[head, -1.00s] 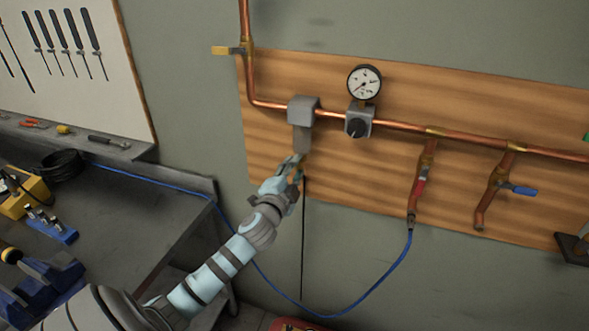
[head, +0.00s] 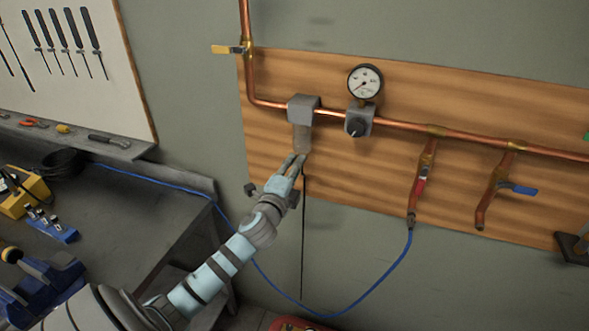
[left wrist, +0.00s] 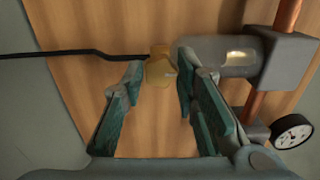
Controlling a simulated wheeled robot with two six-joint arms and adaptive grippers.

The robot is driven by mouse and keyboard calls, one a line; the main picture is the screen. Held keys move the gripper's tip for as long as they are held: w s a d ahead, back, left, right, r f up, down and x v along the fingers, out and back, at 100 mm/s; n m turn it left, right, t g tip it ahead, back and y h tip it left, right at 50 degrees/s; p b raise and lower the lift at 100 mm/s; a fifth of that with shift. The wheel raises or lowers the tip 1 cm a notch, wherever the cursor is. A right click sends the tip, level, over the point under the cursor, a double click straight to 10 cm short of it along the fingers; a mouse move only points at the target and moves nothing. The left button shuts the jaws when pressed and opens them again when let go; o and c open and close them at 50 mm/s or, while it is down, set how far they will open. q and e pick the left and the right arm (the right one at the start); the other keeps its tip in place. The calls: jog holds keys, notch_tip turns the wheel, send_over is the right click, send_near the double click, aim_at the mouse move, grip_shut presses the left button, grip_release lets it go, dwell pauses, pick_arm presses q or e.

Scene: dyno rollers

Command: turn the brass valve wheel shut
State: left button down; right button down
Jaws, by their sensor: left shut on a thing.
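The brass valve wheel (left wrist: 160,68) shows in the left wrist view, small and yellowish, at the end of a grey bowl-shaped fitting (left wrist: 222,57). My left gripper (left wrist: 160,75) is shut on the wheel, with one fingertip on each side of it. In the head view my left gripper (head: 298,158) reaches up to the lower end of the same fitting (head: 302,138), and the wheel is hidden there by the fingers. My right gripper is in neither view.
A grey block (head: 304,104) above the fitting sits on the copper pipe (head: 395,127). A regulator with a black knob (head: 355,127) and a round gauge (head: 365,82) are close on the right. A thin black line (head: 303,240) hangs below. A workbench (head: 130,215) stands at the left.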

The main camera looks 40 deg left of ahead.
pick_arm(q)
jog(key=c, duration=1.2)
grip_release()
jog(key=shift+c, duration=0.2)
jog(key=v, duration=1.2)
jog(key=shift+w, duration=0.1)
